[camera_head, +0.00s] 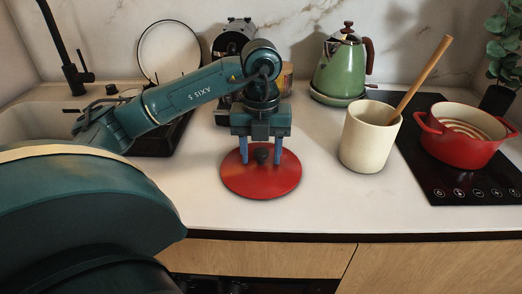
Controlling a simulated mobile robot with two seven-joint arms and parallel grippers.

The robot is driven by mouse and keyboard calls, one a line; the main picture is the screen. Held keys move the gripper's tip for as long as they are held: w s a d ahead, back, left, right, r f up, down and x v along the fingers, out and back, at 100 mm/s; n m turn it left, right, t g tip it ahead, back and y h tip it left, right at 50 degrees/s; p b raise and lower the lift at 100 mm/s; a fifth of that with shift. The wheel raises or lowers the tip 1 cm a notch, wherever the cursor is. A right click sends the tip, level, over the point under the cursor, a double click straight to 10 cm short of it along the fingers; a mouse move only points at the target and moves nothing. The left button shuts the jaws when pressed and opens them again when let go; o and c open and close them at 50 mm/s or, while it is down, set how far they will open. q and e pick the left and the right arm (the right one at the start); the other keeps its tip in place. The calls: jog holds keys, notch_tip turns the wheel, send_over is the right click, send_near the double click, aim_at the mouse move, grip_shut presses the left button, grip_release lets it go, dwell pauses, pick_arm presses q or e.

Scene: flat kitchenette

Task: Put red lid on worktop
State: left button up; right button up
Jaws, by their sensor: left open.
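The red lid (262,185) lies flat on the white worktop (330,205), near its front edge, with its dark knob (262,155) upward. My left gripper (262,158) points straight down over the lid. Its two blue fingers stand apart on either side of the knob, with a visible gap to it. It is open. The fingertips are close to the lid's surface; I cannot tell whether they touch it. My right gripper is not in view.
A cream crock (366,145) with a wooden spoon (424,74) stands right of the lid. A red pot (457,150) without a lid sits on the black hob (440,186). A green kettle (338,72) stands behind. A sink and black faucet (70,62) are at left.

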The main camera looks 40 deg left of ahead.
aim_at(261, 151)
pick_arm(q)
notch_tip(261, 151, up, 12)
jog(key=p, duration=0.4)
jog(key=shift+r+p, duration=0.15)
jog(key=shift+p, duration=0.15)
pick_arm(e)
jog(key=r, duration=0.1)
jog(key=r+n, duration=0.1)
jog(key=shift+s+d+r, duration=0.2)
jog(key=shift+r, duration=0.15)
